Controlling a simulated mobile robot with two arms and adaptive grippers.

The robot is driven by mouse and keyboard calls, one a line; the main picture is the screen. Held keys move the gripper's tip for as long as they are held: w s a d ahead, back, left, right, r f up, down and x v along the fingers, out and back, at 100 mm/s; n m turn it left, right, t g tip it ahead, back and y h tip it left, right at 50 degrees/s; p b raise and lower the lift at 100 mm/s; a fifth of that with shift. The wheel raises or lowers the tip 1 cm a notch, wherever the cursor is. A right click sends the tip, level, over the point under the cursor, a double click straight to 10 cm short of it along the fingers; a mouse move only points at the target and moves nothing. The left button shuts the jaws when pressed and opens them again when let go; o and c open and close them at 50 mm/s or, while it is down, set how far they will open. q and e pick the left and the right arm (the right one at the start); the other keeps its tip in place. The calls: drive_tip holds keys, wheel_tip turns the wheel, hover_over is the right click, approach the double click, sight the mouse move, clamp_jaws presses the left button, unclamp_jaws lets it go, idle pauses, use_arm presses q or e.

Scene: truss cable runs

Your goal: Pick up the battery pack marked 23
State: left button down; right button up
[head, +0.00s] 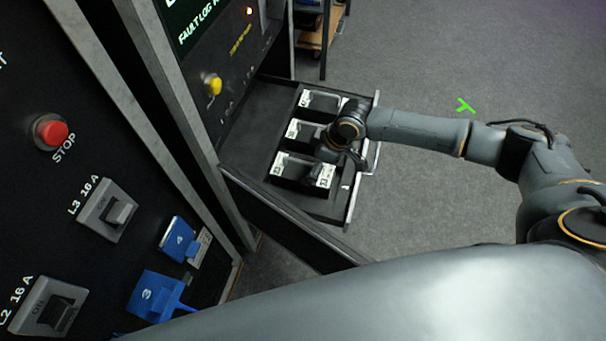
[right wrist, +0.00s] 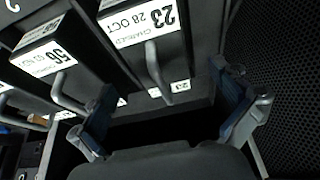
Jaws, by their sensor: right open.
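The battery pack marked 23 (right wrist: 140,24) shows at the top of the right wrist view, dark with a white label reading 23, 28 OCT and a grey handle (right wrist: 156,72). In the head view it appears to be the nearest pack (head: 303,172) in the open drawer, though its label is too small to read surely. My right gripper (right wrist: 168,112) is open, its two blue-padded fingers apart below the handle in the wrist view, with nothing between them. In the head view my right gripper (head: 338,162) is over the right end of that pack. My left gripper is not in view.
A pack marked 56 (right wrist: 50,50) sits beside pack 23. The drawer (head: 245,150) holds a row of packs and sticks out from a dark cabinet.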

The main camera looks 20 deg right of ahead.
sight(303, 169)
drive_tip(key=x, duration=0.5)
drive_tip(key=shift+w+a, duration=0.1)
drive_tip(key=shift+w, duration=0.15)
drive_tip(key=shift+w+a+f, duration=0.1)
drive_tip(key=shift+f, duration=0.1)
drive_tip(key=shift+c, duration=0.2)
drive_tip(key=c, duration=1.8)
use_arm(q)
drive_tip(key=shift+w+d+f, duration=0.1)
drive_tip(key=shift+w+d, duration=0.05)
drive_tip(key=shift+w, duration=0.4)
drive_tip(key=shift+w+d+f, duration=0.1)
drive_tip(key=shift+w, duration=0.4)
use_arm(e)
drive_tip(key=shift+r, duration=0.1)
drive_tip(key=shift+w+r, duration=0.1)
